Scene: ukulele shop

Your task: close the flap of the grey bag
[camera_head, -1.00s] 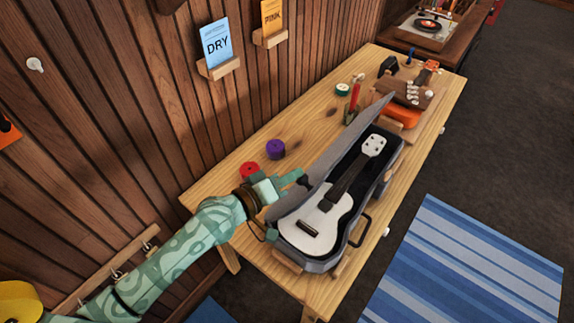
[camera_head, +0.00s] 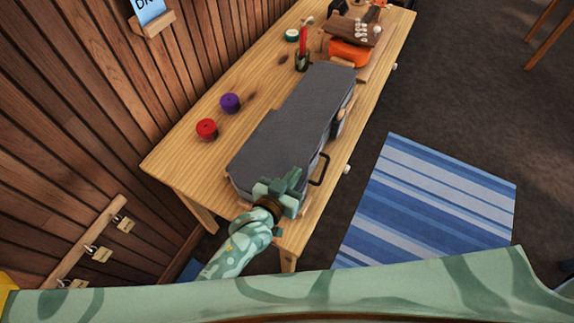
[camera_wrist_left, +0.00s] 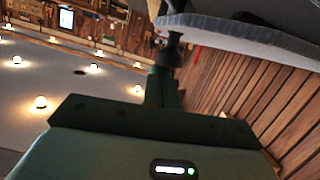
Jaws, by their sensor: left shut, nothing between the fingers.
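The grey bag (camera_head: 285,135) lies lengthwise on the wooden table. Its flap (camera_head: 310,105) lies down over it and hides the white ukulele. I cannot tell whether the flap's rim sits flush all round. My left gripper (camera_head: 292,180) is shut and empty, at the bag's near end by the dark handle (camera_head: 319,170). In the left wrist view the shut fingers (camera_wrist_left: 168,50) are right beside a grey edge (camera_wrist_left: 240,35) of the bag; contact is unclear. My right gripper is not in view.
A red roll (camera_head: 206,128) and a purple roll (camera_head: 230,103) lie left of the bag on the table (camera_head: 185,150). The slatted wall is at left.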

